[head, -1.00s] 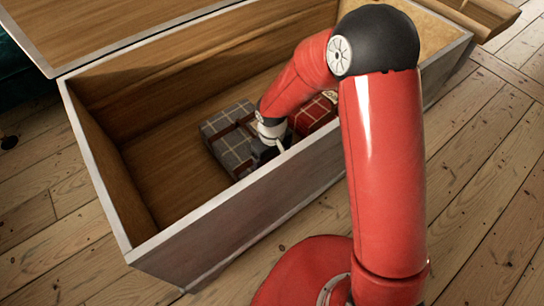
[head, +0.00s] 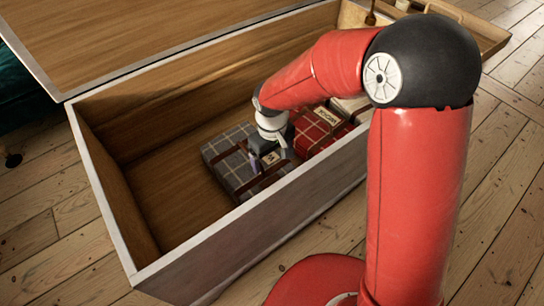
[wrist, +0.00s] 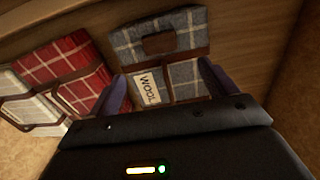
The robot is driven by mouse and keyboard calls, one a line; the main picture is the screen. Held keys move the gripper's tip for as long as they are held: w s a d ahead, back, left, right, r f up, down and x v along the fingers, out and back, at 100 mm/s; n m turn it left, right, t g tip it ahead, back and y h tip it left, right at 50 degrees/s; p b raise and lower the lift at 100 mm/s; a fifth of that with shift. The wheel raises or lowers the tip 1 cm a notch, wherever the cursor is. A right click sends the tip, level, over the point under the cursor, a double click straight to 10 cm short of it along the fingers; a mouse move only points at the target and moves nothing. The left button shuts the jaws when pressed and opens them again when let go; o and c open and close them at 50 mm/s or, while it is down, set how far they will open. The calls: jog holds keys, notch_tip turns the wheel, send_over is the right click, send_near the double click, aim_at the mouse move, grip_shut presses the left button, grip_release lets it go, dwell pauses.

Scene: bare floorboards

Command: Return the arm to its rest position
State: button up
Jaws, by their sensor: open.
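My gripper (head: 266,160) hangs from my red arm inside the open chest, over the grey plaid bundle (head: 228,158). In the wrist view, my gripper (wrist: 165,95) has its two dark fingers apart. The grey plaid bundle (wrist: 181,72) lies beyond and between them, with a brown strap and a label reading "WOOL". I see nothing held between the fingers. The fingertips are partly hidden by the hand in the head view, and I cannot tell whether they touch the bundle.
The chest's front wall (head: 245,240) stands between my base and the bundles. A red plaid bundle (head: 318,127) and a white one (head: 350,105) lie right of the grey one. The lid (head: 120,35) is open at the back. The chest's left floor is bare. A wooden tray (head: 465,28) is at upper right.

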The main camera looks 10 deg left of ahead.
jog(key=d+r+m+p, duration=0.1)
jog(key=d+r, duration=0.3)
jog(key=r, duration=0.2)
jog(key=s+d+r+m+t+p, duration=0.1)
jog(key=d+r+p, duration=0.1)
jog(key=d+r, duration=0.3)
jog(key=s+d+r+m+t+p, duration=0.1)
jog(key=d+r+m, duration=0.1)
jog(key=d+r, duration=0.2)
notch_tip(320, 180, up, 3)
jog(key=shift+d+f, duration=0.15)
jog(key=shift+f, duration=0.05)
jog(key=s+d+r+m+t+p, duration=0.3)
jog(key=s+d+r+m+p, duration=0.2)
jog(key=s+d+r, duration=0.7)
jog(key=shift+s+d+m+t, duration=0.25)
jog(key=shift+s+m+t, duration=0.05)
jog(key=shift+s+m, duration=0.25)
